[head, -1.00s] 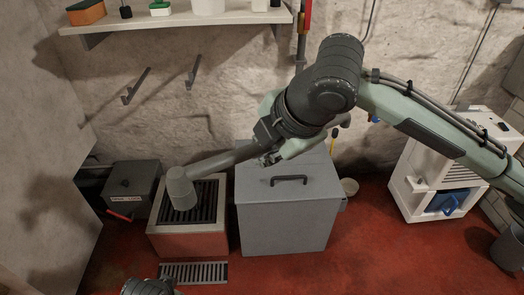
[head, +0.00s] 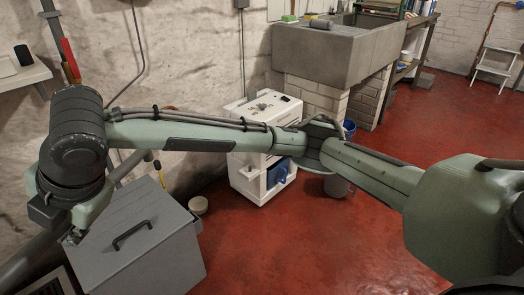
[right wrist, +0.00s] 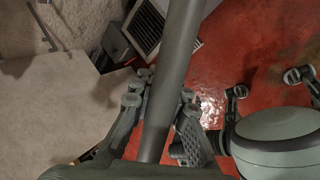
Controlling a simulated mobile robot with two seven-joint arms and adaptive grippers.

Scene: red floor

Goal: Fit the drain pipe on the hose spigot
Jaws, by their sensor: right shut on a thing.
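My right gripper (head: 72,236) shows at the left of the head view, over the grey lidded box. It is shut on the drain pipe, a straight grey tube (head: 20,264) that runs off the lower left edge. In the right wrist view the pipe (right wrist: 171,75) passes between the fingers (right wrist: 156,112) and runs up out of the picture. Its far end is outside both current views. I cannot make out the hose spigot. My left gripper is not in view.
The grey box (head: 145,262) with a black handle stands below my right gripper. A white appliance (head: 262,115) with a blue part stands by the wall. A stone sink (head: 330,55) is behind it. A small round bowl (head: 198,205) lies near the box. Red floor is open at centre right.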

